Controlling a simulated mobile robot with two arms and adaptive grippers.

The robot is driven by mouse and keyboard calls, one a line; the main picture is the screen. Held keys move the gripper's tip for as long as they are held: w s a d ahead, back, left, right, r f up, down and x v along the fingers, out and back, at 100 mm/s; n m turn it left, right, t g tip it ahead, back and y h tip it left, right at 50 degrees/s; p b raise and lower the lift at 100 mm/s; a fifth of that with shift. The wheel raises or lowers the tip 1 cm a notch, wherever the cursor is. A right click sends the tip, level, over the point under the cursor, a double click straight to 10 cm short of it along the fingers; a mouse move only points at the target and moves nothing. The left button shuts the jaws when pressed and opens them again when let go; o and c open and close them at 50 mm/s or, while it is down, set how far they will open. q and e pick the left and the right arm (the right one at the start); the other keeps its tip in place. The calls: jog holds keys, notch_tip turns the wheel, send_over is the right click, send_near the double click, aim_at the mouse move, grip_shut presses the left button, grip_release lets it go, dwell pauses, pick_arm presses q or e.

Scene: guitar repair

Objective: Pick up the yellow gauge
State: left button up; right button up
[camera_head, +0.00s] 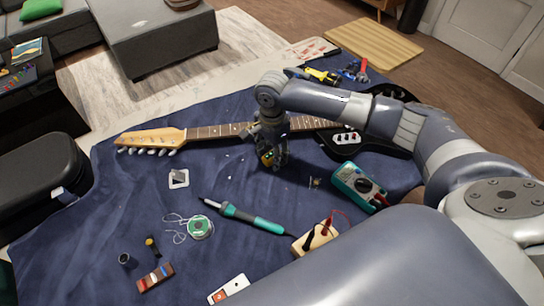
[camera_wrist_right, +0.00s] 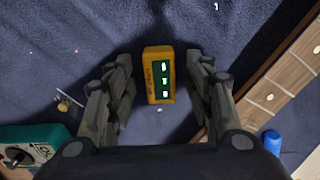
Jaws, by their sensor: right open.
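The yellow gauge (camera_wrist_right: 159,75) is a small upright-looking block with a dark green display face. In the right wrist view it lies on the blue cloth between the two fingers of my right gripper (camera_wrist_right: 160,85), which is open around it with a gap on each side. My left gripper is not in view.
The electric guitar (camera_head: 215,131) lies behind the gripper, its neck close to the fingers (camera_wrist_right: 280,85). A teal multimeter (camera_head: 357,186) is to the right. A teal soldering iron (camera_head: 245,217) and a solder spool (camera_head: 200,227) lie in front. Blue cloth (camera_head: 120,205) is clear at left.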

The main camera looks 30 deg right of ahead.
grip_shut()
jog(key=shift+r, duration=0.1)
